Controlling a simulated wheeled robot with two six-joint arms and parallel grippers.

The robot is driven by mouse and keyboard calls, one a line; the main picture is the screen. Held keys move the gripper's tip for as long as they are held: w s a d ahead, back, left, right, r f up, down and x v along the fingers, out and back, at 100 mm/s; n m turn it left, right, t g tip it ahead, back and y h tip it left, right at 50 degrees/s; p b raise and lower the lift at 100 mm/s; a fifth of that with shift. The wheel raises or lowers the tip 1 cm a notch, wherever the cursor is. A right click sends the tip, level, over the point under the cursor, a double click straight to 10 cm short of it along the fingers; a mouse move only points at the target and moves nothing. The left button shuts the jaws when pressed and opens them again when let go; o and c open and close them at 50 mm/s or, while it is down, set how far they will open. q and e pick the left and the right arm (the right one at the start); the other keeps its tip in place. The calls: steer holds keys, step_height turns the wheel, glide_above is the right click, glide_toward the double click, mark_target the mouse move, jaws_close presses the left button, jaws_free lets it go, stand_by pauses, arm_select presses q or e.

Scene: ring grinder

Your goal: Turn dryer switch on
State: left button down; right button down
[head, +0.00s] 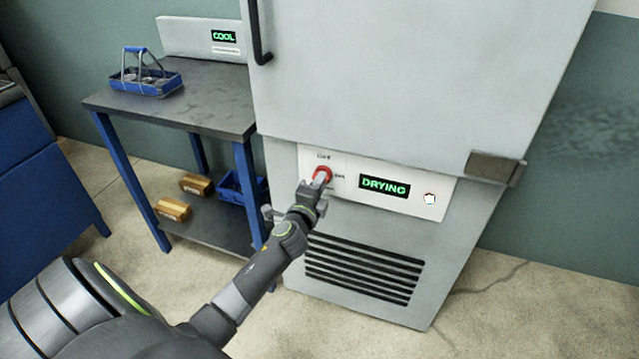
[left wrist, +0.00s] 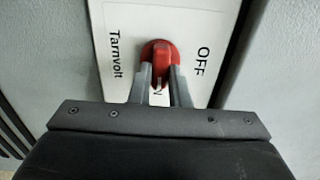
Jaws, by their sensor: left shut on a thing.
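The dryer is the large grey cabinet (head: 400,80) with a white control panel (head: 405,203) low on its front. A green "DRYING" display (head: 384,188) is lit on the panel. The red rotary switch (head: 322,173) is at the panel's left end. In the left wrist view, the red switch (left wrist: 160,56) sits beside the "OFF" label, with its handle between the fingers. My left gripper (head: 318,182) is shut on the switch handle; the fingers (left wrist: 160,85) partly cover another label by the switch. My right gripper is not in view.
A dark table (head: 200,100) with blue legs stands left of the dryer. It holds a blue basket (head: 146,80) and a panel with a green "COOL" display (head: 224,36). Cardboard boxes (head: 173,208) and a blue bin (head: 232,190) are on its lower shelf. Floor shows right of the dryer.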

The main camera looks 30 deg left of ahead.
arm_select(q)
steer(key=shift+f, duration=0.1)
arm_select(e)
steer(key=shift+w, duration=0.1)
arm_select(q)
steer(key=c, duration=1.4)
jaws_free()
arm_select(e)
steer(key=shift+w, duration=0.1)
arm_select(q)
steer(key=shift+o, duration=0.2)
steer(key=v, duration=1.7)
steer(key=shift+s, duration=0.25)
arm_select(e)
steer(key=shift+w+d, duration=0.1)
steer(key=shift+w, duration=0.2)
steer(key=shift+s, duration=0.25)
